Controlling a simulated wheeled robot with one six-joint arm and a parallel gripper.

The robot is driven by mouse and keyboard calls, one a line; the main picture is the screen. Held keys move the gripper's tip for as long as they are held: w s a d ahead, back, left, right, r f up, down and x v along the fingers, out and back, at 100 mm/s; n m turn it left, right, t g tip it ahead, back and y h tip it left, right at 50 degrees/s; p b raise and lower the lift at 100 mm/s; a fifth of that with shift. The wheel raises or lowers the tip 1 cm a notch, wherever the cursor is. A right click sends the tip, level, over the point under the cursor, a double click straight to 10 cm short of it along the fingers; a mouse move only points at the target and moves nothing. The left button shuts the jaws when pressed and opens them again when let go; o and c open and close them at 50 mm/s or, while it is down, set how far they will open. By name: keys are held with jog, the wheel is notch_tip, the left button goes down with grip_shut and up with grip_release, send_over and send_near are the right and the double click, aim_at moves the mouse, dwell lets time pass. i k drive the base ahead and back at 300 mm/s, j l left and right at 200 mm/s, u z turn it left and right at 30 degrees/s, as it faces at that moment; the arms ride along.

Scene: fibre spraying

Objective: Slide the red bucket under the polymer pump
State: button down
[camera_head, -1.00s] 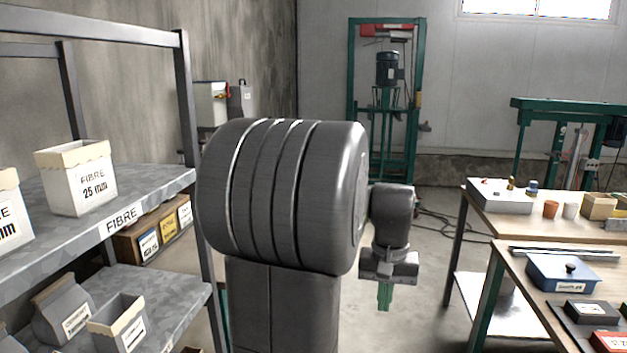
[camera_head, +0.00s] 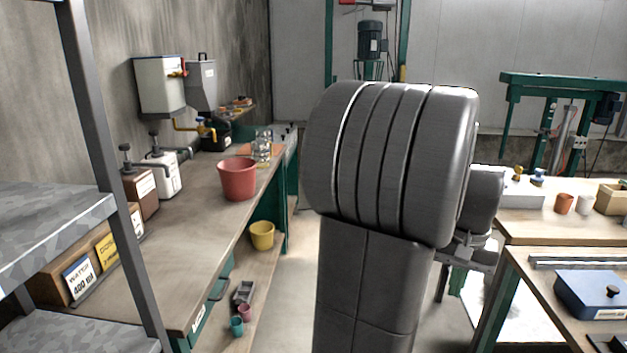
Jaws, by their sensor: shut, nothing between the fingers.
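The red bucket (camera_head: 237,182) stands upright on the wooden bench, near its far right part. Two bottle-like dispensers with dark pump heads stand to its left near the wall: a brown one (camera_head: 139,190) and a white one (camera_head: 163,175). Their labels are too small to read, so I cannot tell which is the polymer pump. The bucket stands apart from both spouts.
A grey shelf post (camera_head: 112,180) stands before the bench's left part. A white tank (camera_head: 159,84) and a grey hopper (camera_head: 201,86) hang on the wall. A yellow bucket (camera_head: 262,235) sits on the lower shelf. A table with a blue box (camera_head: 592,292) stands right.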

aim_at(237, 175)
jog(key=i+l, duration=0.1)
jog(key=i, duration=3.25)
jog(key=i+u, duration=0.15)
jog(key=u, duration=0.35)
jog(key=i+u, duration=0.15)
jog(key=u, duration=0.35)
jog(key=i+l+u, duration=0.15)
jog(key=u, duration=2.9)
